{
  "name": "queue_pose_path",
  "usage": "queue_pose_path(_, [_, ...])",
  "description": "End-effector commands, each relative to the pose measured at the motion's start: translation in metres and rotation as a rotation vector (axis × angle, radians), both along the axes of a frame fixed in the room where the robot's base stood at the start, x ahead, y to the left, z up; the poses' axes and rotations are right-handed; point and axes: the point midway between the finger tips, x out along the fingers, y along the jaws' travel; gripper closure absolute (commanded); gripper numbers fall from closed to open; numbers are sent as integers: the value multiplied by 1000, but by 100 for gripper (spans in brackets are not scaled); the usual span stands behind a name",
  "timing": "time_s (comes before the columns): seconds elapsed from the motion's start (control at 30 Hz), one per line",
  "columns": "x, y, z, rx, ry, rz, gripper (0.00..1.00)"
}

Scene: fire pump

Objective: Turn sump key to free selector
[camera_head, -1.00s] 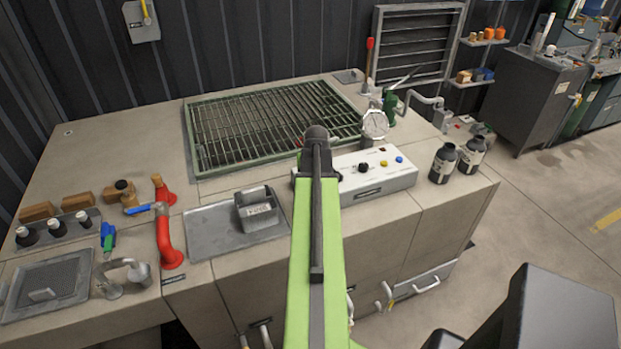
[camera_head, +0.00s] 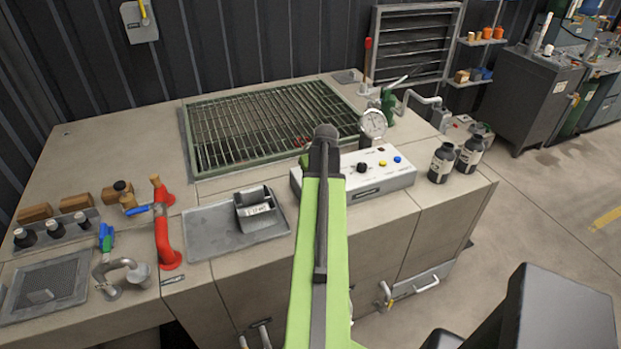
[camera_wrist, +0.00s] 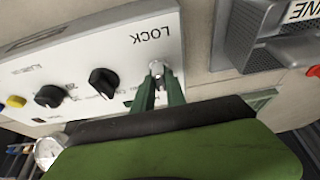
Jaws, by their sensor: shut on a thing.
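The white control box (camera_head: 400,180) stands on the bench top, partly behind my arm in the head view. In the wrist view, its panel (camera_wrist: 90,50) appears upside down with the word LOCK on it. The silver key (camera_wrist: 157,67) is beside that word, between the tips of my green gripper fingers (camera_wrist: 158,78). My gripper is shut on the key. A black selector knob (camera_wrist: 103,82) is close beside the fingers. The key's exact angle is hard to tell.
A grey caddy (camera_head: 258,210) sits tilted on a metal tray (camera_head: 215,235), left of my arm. A dial gauge (camera_head: 373,123) stands behind the box, and dark bottles (camera_head: 442,162) stand at its right. A red pipe (camera_head: 163,240) rises further left.

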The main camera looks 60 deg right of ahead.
Motion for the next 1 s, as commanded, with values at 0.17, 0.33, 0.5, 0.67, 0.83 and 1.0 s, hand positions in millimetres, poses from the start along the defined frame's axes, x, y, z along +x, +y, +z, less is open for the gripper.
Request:
queue_pose_path(0.17, [3,-1,1,-5,-5,2,77])
queue_pose_path(0.33, [2,0,0,-3,-3,1,62])
queue_pose_path(0.5, [1,0,0,-1,-3,1,62])
queue_pose_path(0.67, [0,1,5,0,-2,0,62])
queue_pose_path(0.83, [-6,6,26,0,-1,0,62])
queue_pose_path(1.0, [-17,14,62,-1,-2,0,62])
